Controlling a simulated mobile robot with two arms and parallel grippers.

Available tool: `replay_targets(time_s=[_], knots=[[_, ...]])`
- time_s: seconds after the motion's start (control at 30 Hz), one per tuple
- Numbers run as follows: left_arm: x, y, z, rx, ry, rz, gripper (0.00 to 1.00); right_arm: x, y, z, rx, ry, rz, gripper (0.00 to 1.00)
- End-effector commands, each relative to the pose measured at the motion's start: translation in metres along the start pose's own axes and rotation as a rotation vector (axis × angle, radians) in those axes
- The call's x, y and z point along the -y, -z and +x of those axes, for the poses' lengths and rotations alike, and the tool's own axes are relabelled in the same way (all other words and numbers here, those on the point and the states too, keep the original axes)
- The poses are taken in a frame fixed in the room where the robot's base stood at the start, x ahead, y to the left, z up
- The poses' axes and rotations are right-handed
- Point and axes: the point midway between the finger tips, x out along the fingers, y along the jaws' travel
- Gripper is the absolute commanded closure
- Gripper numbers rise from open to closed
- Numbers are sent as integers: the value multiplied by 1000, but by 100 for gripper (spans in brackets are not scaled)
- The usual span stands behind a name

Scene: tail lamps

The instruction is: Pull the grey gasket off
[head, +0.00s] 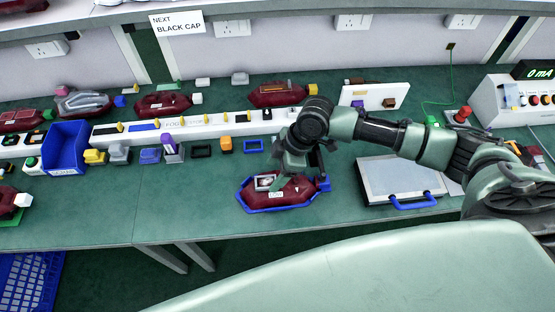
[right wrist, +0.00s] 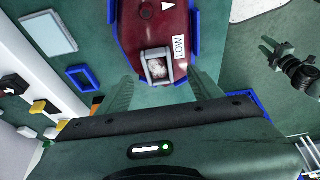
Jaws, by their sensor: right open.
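The grey gasket (right wrist: 157,66) is a square frame around a pale socket on the dark red tail lamp (right wrist: 160,27). The lamp (head: 292,190) lies in a blue cradle (head: 262,209) near the bench's front edge. In the head view my right gripper (head: 298,166) is over the lamp and partly hides the gasket (head: 264,182). In the right wrist view my open fingers (right wrist: 160,88) are on either side of the gasket's near end, with a gap to each side. A dark jointed part at the right of that view looks like my left arm; its jaws are unclear.
A white rail (head: 215,126) with yellow pieces runs behind the lamp. A pale panel with a blue handle (head: 412,202) lies to the right. A blue bin (head: 66,148) and several small coloured blocks stand left. The bench left of the cradle is clear.

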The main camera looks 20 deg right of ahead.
Motion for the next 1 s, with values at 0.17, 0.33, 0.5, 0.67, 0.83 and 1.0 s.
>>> replay_targets(time_s=[0.17, 0.33, 0.5, 0.67, 0.83, 1.0], knots=[[-2, -17, -5, 25, -3, 2, 64, 0, 1, 25, -1, 1, 0, 35], [0, -4, -6, 7, 0, 3, 64, 0, 1, 38, -1, 0, 0, 35], [3, 17, -6, -25, 3, 4, 64, 0, 0, 40, 0, -1, -1, 35], [3, 15, -5, -22, 3, 4, 64, 0, 0, 40, 0, -1, -1, 43], [2, 7, -5, -11, 2, 4, 64, 0, 0, 40, 0, -1, -1, 90], [1, 3, -5, -4, 1, 4, 64, 0, 0, 40, 0, -1, -1, 94]])
